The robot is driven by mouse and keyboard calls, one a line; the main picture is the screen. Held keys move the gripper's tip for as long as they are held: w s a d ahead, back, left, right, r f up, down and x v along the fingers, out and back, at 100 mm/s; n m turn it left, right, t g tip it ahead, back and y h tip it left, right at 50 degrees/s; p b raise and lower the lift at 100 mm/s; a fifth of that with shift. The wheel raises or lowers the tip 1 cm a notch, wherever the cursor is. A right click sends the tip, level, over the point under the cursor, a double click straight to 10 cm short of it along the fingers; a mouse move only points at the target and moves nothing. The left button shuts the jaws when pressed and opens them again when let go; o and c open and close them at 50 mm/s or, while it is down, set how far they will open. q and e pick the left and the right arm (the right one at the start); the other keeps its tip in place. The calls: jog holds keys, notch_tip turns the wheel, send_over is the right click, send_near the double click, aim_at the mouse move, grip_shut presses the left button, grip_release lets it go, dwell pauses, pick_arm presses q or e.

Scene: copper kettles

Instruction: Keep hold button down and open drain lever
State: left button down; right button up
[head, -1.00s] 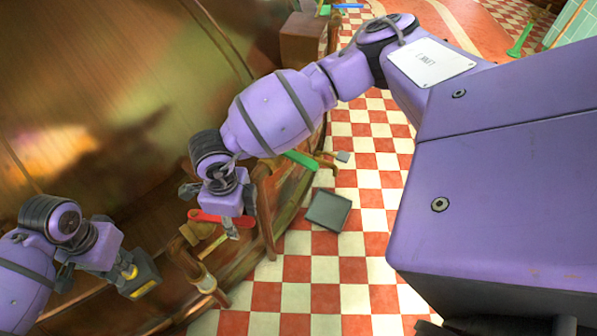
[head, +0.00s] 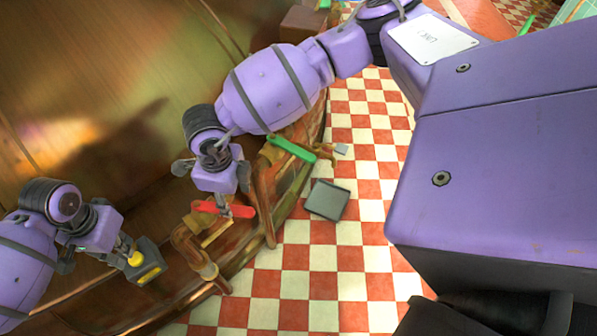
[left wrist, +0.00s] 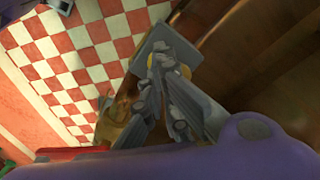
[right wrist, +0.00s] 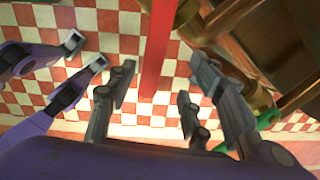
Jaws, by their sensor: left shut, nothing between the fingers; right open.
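A dark box with yellow parts (head: 149,272) sits at the lower left, and its yellow button (head: 135,259) faces my left gripper (head: 128,252). The left gripper is shut and empty, its fingertips at the button; contact or pressing cannot be told. In the left wrist view, the shut fingers (left wrist: 166,65) cover most of the box (left wrist: 207,113), with yellow showing beside them. The red drain lever (head: 208,206) lies on the pipework. My right gripper (head: 225,204) is open at it. In the right wrist view, the red lever (right wrist: 155,50) runs between the spread fingers (right wrist: 160,82).
A green lever (head: 292,149) sits on the pipes behind the right gripper. Copper pipes (head: 196,252) run along the large kettle (head: 90,90). A grey square plate (head: 327,200) lies on the otherwise mostly clear checkered floor (head: 320,270).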

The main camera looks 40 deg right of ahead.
pick_arm(q)
notch_tip(320, 180, up, 13)
jog(key=p, duration=0.8)
pick_arm(e)
jog(key=w+r+t, duration=0.1)
jog(key=w+r, duration=0.1)
jog(key=r, duration=0.8)
jog(key=w+r+t, duration=0.1)
jog(key=w+r, duration=0.1)
jog(key=r, duration=0.7)
jog(key=shift+w+r, duration=0.3)
jog(key=shift+r, duration=0.05)
pick_arm(q)
jog(key=shift+f, duration=0.15)
notch_tip(320, 180, up, 10)
jog(key=w+t+p, duration=0.1)
jog(key=w+p, duration=0.1)
jog(key=p, duration=0.1)
jog(key=shift+w, duration=0.25)
pick_arm(e)
jog(key=w+v, duration=0.2)
jog(key=v, duration=0.7)
jog(key=shift+r, duration=0.5)
